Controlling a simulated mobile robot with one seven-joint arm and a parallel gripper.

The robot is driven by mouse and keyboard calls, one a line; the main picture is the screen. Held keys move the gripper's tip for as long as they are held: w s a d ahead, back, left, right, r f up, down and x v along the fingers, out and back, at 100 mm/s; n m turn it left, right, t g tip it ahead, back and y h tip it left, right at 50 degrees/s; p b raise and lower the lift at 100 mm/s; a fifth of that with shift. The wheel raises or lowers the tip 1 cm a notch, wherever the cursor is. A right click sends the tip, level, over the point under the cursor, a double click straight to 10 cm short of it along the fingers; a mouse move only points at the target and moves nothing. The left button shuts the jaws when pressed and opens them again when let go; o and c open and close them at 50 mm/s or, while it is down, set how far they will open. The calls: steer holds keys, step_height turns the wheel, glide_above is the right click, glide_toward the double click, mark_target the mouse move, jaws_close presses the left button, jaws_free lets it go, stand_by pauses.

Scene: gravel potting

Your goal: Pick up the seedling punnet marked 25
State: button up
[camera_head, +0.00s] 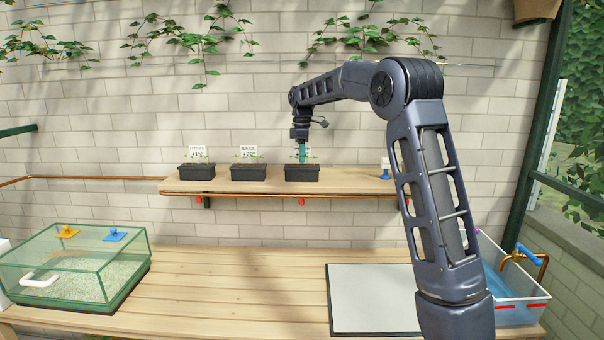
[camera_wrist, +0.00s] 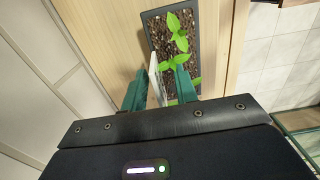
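Three black seedling punnets with green sprouts and white cards stand on the wooden wall shelf: a left one (camera_head: 196,171), a middle one (camera_head: 248,173) and a right one (camera_head: 302,174). The card markings are too small to read surely; the right punnet's card is mostly hidden behind my gripper. My gripper (camera_head: 301,158) points down at the right punnet. In the wrist view, its teal fingers (camera_wrist: 160,84) stand apart on either side of a white card (camera_wrist: 156,76), seen nearly edge-on, at the gravel-filled punnet (camera_wrist: 158,38).
The shelf (camera_head: 345,183) has free room right of the right punnet, before a blue-handled item (camera_head: 386,174). Below, the bench (camera_head: 240,290) holds a glass gravel box (camera_head: 75,265), a grey mat (camera_head: 372,298) and a water tub (camera_head: 510,290). Brick wall stands close behind.

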steer(key=shift+f, duration=0.2)
jaws_close()
stand_by(1.3)
